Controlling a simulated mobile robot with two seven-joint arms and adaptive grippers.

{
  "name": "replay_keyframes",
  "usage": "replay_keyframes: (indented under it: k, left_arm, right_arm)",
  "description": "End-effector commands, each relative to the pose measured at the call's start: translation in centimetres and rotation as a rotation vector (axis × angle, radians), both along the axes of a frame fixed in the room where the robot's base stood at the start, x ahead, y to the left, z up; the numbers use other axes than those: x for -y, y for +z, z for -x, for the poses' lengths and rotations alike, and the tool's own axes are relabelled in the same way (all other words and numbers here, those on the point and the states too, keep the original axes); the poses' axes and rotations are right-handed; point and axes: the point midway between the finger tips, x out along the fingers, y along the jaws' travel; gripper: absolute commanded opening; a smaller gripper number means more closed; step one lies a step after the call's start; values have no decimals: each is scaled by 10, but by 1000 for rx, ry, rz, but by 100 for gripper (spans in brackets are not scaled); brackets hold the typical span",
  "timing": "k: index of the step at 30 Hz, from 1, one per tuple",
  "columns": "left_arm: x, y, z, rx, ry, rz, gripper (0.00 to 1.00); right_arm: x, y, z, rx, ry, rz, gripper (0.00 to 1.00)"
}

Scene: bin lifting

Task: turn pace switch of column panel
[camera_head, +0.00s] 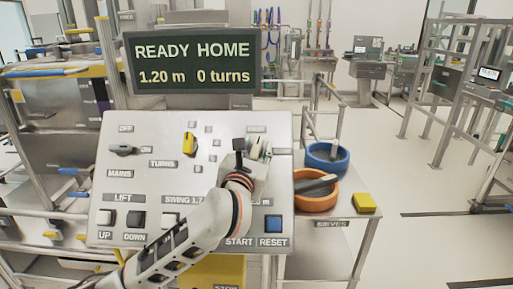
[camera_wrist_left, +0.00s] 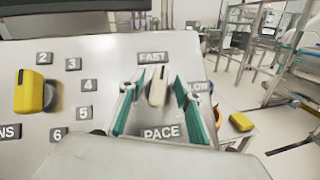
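The column panel (camera_head: 145,185) is a sloped grey board with labelled controls. Its pace switch (camera_wrist_left: 159,87) is a pale knob with a dark line near its top; it sits under the FAST label (camera_wrist_left: 152,57) and above the PACE label. The knob also shows in the head view (camera_head: 257,147), partly hidden by my gripper. The line points up, roughly toward FAST. A second label at the right, ending in LOW, is partly covered by a finger. My left gripper (camera_wrist_left: 157,84) is open, its teal-edged fingers on either side of the knob with visible gaps. My right gripper is not in view.
A yellow turns knob (camera_head: 189,144) and a mains switch (camera_head: 122,150) are left of the gripper. Lift buttons (camera_head: 135,219) and a blue reset button (camera_head: 273,224) are lower. The display (camera_head: 190,62) reads READY HOME, 1.20 m, 0 turns. Blue and orange sieves (camera_head: 316,203) stand at the right.

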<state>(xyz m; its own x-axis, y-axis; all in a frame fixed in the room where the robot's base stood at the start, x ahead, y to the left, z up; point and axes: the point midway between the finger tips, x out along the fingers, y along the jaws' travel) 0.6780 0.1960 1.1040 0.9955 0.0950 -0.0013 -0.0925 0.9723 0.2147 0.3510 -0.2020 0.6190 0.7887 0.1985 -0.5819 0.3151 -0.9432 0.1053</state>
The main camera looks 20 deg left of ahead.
Motion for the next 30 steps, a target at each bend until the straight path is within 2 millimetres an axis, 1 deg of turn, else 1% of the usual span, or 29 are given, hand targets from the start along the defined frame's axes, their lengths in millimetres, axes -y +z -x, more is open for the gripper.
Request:
replay_keyframes:
  k: [3, 9, 10, 13, 14, 20, 30]
  left_arm:
    - [0, 0, -4, 0, -1, 0, 33]
    - [0, 0, -4, 0, -1, 0, 33]
    - [0, 0, -4, 0, -1, 0, 31]
    - [0, 0, -4, 0, 0, 0, 5]
    - [0, 0, -4, 0, 0, 0, 2]
    - [0, 0, -4, 2, 6, 10, 2]
    - [1, -1, -4, 41, 130, 155, 1]
  right_arm:
    - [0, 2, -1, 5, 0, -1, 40]
    - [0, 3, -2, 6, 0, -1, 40]
    - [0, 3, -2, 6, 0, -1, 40]
    - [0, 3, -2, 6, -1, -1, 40]
    - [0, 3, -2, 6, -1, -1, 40]
    - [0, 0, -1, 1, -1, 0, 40]
    - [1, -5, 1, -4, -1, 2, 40]
